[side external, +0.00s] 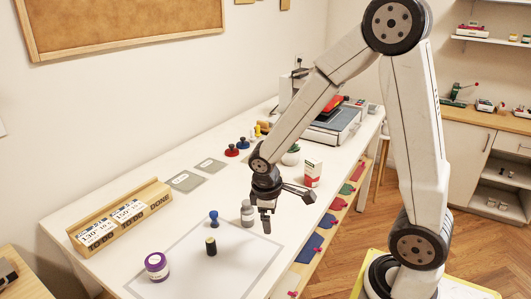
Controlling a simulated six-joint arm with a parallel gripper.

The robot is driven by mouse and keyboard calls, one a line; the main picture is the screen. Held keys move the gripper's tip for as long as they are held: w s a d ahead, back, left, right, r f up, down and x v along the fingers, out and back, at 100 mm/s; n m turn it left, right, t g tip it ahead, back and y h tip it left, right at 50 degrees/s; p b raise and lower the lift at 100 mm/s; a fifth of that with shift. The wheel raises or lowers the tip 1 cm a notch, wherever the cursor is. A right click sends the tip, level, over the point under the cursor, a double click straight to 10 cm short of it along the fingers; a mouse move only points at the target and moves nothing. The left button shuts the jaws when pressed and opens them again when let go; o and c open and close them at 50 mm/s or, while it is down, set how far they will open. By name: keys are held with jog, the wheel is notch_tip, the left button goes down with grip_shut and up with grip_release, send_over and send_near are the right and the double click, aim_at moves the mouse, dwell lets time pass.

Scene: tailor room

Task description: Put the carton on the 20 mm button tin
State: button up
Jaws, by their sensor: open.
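A small white carton with red on its side (312,173) stands upright on the white table near its right edge. A round purple tin with a white label (157,267) sits at the front left of the pale mat; it may be the button tin, but its print is too small to read. My gripper (266,222) points down above the table, left of and nearer than the carton. It is open, with nothing seen between its fingers, and is apart from both carton and tin.
A grey bottle (247,213) stands close beside my gripper. A wooden card rack (120,217) is at left; a grey machine (332,125) is behind. The mat's near right is clear.

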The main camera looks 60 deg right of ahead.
jog(key=s+a+r+m+t+y, duration=0.1)
jog(key=s+a+m+t+y, duration=0.1)
jog(key=a, duration=0.4)
jog(key=shift+s+r+m, duration=0.15)
jog(key=shift+s+m, duration=0.7)
jog(key=shift+m, duration=0.15)
